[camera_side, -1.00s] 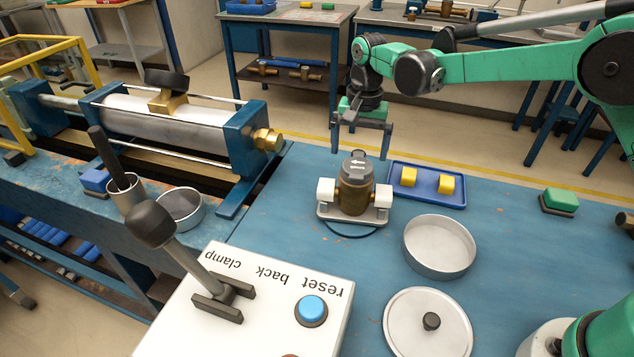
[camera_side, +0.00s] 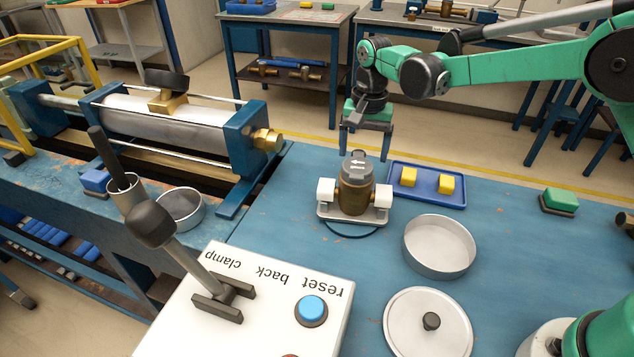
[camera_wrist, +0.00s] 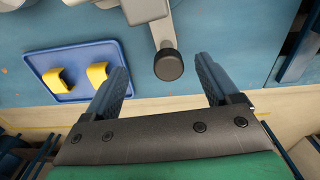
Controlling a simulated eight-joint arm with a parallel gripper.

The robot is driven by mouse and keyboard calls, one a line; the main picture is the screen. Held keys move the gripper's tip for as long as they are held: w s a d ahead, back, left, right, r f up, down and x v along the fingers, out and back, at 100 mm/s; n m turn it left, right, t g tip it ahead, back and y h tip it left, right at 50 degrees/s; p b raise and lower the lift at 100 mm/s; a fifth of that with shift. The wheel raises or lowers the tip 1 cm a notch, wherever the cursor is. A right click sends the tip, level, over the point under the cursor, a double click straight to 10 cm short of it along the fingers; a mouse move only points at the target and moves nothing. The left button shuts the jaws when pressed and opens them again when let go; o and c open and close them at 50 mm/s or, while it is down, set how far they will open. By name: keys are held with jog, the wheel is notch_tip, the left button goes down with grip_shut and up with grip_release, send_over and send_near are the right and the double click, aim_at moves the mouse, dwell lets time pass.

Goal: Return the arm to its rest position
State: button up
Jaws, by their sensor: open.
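My gripper (camera_side: 366,143) is open and empty, above and just behind the brass water meter (camera_side: 354,188), with its fingers pointing down. The meter sits upright in a grey cradle with white end clamps on the blue bench. In the wrist view the two blue-grey fingers (camera_wrist: 163,85) are spread wide with nothing between them. A dark round knob (camera_wrist: 168,65) on a grey arm shows beyond the fingertips.
A blue tray (camera_side: 427,196) with two yellow blocks lies right of the meter. A round open dish (camera_side: 438,248), a lidded dish (camera_side: 427,325) and a green block (camera_side: 559,200) are also on the bench. A lever (camera_side: 180,250) rises from the white control panel (camera_side: 262,290) in front.

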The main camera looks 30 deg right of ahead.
jog(key=shift+s+d, duration=0.25)
jog(key=shift+d, duration=0.05)
jog(key=shift+o, duration=1.4)
jog(key=shift+r, duration=0.1)
jog(key=shift+r, duration=2.65)
